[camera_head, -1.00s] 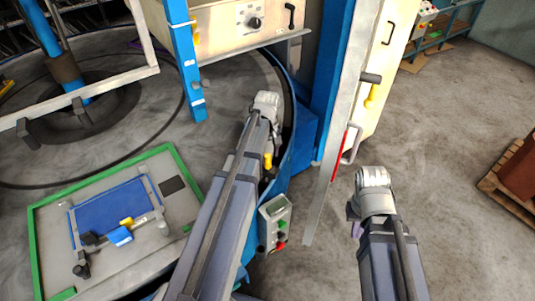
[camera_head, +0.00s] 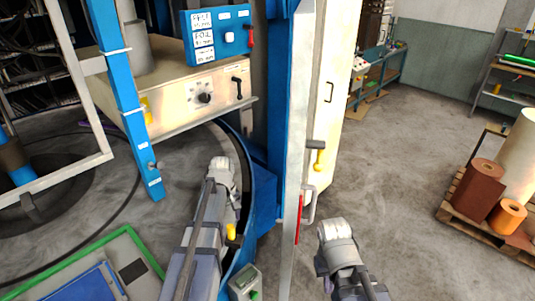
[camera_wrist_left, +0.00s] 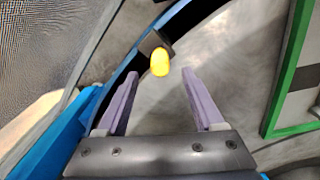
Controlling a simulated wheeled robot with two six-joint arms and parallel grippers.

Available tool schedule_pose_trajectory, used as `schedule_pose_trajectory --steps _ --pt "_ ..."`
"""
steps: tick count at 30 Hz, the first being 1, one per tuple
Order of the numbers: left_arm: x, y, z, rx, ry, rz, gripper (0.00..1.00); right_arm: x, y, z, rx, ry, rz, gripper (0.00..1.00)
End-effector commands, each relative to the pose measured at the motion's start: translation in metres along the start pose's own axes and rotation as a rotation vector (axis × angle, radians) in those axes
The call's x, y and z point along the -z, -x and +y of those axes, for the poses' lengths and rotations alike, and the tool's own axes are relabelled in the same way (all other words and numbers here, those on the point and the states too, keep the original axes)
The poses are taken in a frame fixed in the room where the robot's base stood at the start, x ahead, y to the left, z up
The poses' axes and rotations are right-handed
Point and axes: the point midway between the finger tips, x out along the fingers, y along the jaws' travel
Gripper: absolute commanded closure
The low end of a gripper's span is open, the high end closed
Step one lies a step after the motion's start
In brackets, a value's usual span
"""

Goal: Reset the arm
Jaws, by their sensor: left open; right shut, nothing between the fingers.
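My left gripper (camera_wrist_left: 160,74) is open in the left wrist view, its two purple fingers apart. A yellow knob (camera_wrist_left: 160,61) shows just past the fingertips, and I see no contact. In the head view my left arm reaches up the middle beside a yellow grip (camera_head: 231,231) at the curved blue rim; its fingers are hidden there. My right arm comes up from the bottom, right of the white-edged panel. Only a purple sliver of my right gripper (camera_head: 321,267) shows beside its wrist, shut and empty.
A blue control box (camera_head: 218,35) sits on a cream machine housing (camera_head: 180,95). A pallet (camera_head: 463,212) with rolls is at the right. The grey floor (camera_head: 410,150) between is clear.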

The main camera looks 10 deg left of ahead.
Motion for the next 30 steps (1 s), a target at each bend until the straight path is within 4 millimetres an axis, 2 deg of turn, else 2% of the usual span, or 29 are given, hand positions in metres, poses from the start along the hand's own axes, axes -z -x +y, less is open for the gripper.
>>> schedule_pose_trajectory --steps 2,5,9,16,18,27,30 --pt "-0.006 0.0 0.0 -0.001 -0.022 0.001 0.31 0.0 0.0 0.0 0.0 0.0 0.0 1.0" --pt "-0.033 0.0 0.0 -0.007 -0.14 0.009 0.31 0.0 0.0 0.0 0.0 0.0 0.0 1.0" --pt "-0.09 0.0 -0.003 -0.019 -0.434 0.029 0.31 0.0 0.0 0.0 0.0 0.0 0.0 1.0" --pt "-0.172 0.0 -0.014 -0.032 -0.913 0.069 0.31 0.0 0.0 0.0 0.0 0.0 0.0 1.0" --pt "-0.184 -0.025 0.002 -0.01 -0.952 0.054 0.31 0.001 -0.025 -0.002 0.0 0.001 0.0 1.0" --pt "-0.255 -0.071 0.016 0.079 -1.141 0.017 0.31 0.004 -0.071 -0.007 -0.001 0.007 0.0 1.0" --pt "-0.271 -0.08 0.018 0.102 -1.185 0.011 0.31 0.005 -0.08 -0.007 -0.002 0.008 0.0 1.0"
